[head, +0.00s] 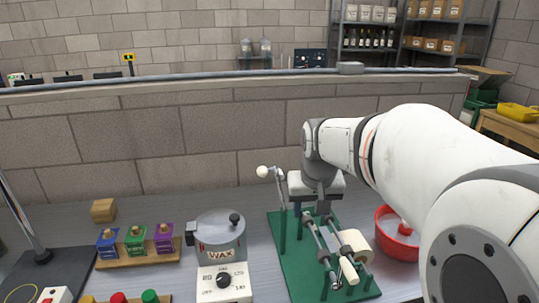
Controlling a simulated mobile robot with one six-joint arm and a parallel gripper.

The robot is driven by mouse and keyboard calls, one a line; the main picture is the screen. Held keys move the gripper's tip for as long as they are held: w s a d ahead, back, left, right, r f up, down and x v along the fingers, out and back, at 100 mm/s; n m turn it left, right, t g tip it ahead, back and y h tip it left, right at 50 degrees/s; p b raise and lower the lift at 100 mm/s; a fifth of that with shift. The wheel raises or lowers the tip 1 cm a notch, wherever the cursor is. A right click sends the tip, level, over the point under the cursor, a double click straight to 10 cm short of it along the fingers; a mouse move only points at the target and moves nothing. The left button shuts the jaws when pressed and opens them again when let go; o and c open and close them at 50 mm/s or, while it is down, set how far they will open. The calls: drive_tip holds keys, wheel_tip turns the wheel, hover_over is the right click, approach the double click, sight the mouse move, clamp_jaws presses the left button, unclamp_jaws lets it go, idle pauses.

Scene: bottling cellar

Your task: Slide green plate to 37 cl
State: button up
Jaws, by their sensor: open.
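A flat green base plate (285,278) lies on the grey bench at the centre right. It carries a jig with two metal rods, a cream roller (352,247) and an upright lever with a white ball knob (263,172). A smaller green upright piece (135,239) stands between a blue one and a purple one on a wooden base at the left. I cannot read any 37 cl mark. My gripper (323,208) points down over the back part of the jig. It is open; its fingertips are small here, and I cannot tell whether they touch the jig.
A grey wax pot (218,238) with a dial box stands left of the jig. A red bowl (397,235) stands to its right, partly behind my arm. A small wooden block (103,210) and coloured buttons (150,297) are at the left. A block wall (150,145) closes the back.

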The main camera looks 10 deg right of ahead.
drive_tip(key=w+d+m+h+p, duration=0.1)
drive_tip(key=w+d, duration=0.4)
drive_tip(key=w, duration=0.8)
drive_tip(key=w+d+m+p, duration=0.15)
drive_tip(key=w+d, duration=0.35)
drive_tip(key=w, duration=0.7)
drive_tip(key=shift+t, duration=0.3)
drive_tip(key=x, duration=0.7)
drive_tip(key=shift+w+d+p, duration=0.1)
drive_tip(key=shift+w+p, duration=0.1)
drive_tip(key=shift+p, duration=0.1)
drive_tip(key=shift+r, duration=0.1)
clamp_jaws()
